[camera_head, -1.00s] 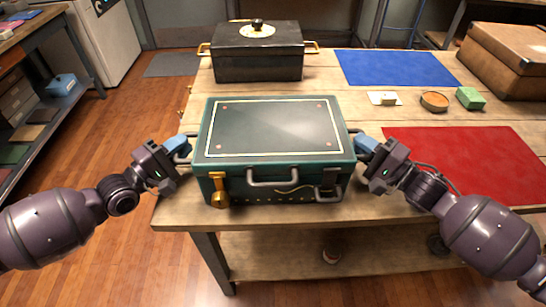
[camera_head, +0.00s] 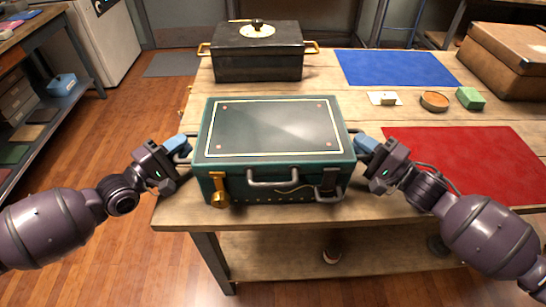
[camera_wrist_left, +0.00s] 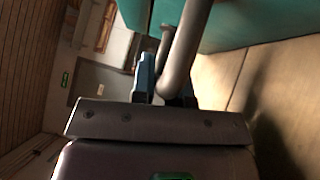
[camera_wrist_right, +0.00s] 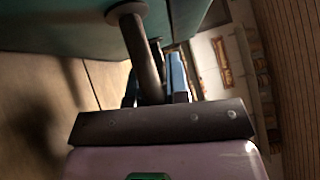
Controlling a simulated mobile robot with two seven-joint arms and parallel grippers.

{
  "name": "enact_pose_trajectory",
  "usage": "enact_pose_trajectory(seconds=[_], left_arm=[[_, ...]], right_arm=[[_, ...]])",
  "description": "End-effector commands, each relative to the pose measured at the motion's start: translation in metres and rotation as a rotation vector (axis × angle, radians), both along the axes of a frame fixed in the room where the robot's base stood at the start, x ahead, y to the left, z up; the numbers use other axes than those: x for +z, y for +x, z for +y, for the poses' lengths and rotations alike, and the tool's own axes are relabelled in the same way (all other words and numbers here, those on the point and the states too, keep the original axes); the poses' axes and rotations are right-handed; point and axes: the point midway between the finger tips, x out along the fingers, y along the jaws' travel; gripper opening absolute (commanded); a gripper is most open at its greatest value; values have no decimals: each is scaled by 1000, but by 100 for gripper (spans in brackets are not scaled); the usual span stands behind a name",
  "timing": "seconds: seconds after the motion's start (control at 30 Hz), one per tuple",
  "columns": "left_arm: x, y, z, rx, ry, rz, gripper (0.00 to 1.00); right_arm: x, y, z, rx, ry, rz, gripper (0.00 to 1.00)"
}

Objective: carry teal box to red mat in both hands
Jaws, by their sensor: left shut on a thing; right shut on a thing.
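The teal box (camera_head: 272,176) is a closed case with a dark framed lid, front handle and brass latch, at the near left part of the wooden table. The red mat (camera_head: 470,165) lies flat on the table to its right. My left gripper (camera_head: 183,148) is shut on the box's left side handle, also seen in the left wrist view (camera_wrist_left: 182,50). My right gripper (camera_head: 362,146) is shut on the right side handle, which shows in the right wrist view (camera_wrist_right: 140,50). I cannot tell whether the box's underside touches the table.
A black box (camera_head: 257,55) with brass handles stands behind. A blue mat (camera_head: 395,68) lies at the back. A white block (camera_head: 384,98), a round tin (camera_head: 434,101) and a green block (camera_head: 470,98) sit beyond the red mat. A brown case (camera_head: 510,58) stands at the back right.

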Motion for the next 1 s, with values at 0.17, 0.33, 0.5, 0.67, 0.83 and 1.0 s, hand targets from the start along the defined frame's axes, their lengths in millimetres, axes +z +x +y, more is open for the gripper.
enact_pose_trajectory(seconds=[0.17, 0.33, 0.5, 0.67, 0.83, 1.0], left_arm=[[2, 1, 1, 1, -1, -5, 0], [11, 1, 1, 1, 0, -16, 0], [32, 2, 1, 1, 1, -40, 0], [58, 2, 1, 2, 1, -70, 0], [87, 2, 1, 1, 1, -103, 0], [112, 1, 1, 1, 1, -129, 0]], right_arm=[[3, 1, 0, 1, 5, -1, 0], [12, 1, 0, 0, 5, -12, 0], [32, 2, 0, 1, 5, -35, 0], [58, 2, 0, 0, 5, -65, 0], [87, 2, 0, 0, 4, -96, 0], [112, 1, -1, 0, 4, -122, 0]])
